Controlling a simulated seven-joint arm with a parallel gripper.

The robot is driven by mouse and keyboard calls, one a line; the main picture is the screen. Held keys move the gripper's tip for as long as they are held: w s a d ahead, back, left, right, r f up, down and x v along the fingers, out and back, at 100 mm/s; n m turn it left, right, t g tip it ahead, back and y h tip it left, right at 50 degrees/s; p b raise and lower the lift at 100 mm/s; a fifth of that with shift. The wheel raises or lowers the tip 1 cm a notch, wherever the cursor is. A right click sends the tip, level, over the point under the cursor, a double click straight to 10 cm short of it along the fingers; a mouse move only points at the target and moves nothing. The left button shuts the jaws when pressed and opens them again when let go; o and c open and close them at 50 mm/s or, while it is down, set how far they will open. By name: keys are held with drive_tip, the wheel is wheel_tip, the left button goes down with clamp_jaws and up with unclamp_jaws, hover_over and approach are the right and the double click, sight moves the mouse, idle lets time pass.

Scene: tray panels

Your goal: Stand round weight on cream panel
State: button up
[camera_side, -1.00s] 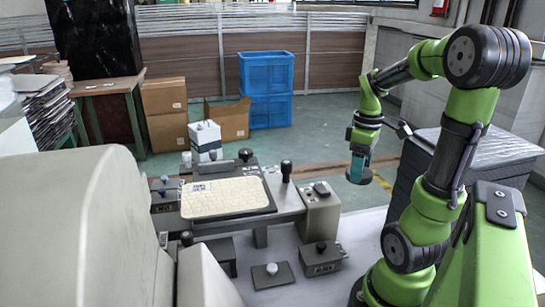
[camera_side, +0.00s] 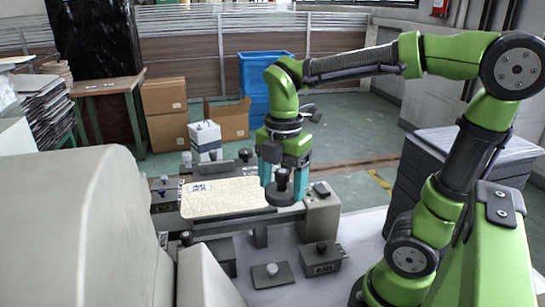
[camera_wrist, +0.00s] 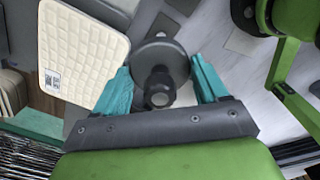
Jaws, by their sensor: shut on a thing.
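The round weight (camera_side: 280,197) is a dark disc with a black knob on top. My gripper (camera_side: 283,183) is shut on it with teal fingers at either side and holds it roughly level. In the wrist view the disc (camera_wrist: 148,52) sits between the fingertips, its knob toward the camera. The cream panel (camera_side: 225,198) is a pale, grid-patterned rectangle with a label at one corner. It lies flat on a dark tray, left of the weight in the side view. In the wrist view the weight overlaps the right edge of the panel (camera_wrist: 80,45).
A grey stand with a control box (camera_side: 322,210) is right of the panel. Small dark boxes (camera_side: 320,258) and a flat plate with a pale knob (camera_side: 271,274) lie in front. Dark knobs stand behind the panel. A large pale housing (camera_side: 80,225) fills the left foreground.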

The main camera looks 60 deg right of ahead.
drive_tip(key=shift+n, duration=0.3)
drive_tip(key=shift+w, duration=0.25)
drive_tip(key=w, duration=0.5)
drive_tip(key=w+f, duration=0.1)
drive_tip(key=w, duration=0.9)
drive_tip(key=shift+w+a+f, duration=0.1)
drive_tip(key=shift+f, duration=0.1)
drive_tip(key=shift+w+f, duration=0.1)
drive_tip(key=shift+f, duration=1.65)
drive_tip(key=shift+f, duration=0.15)
drive_tip(key=o, duration=1.5)
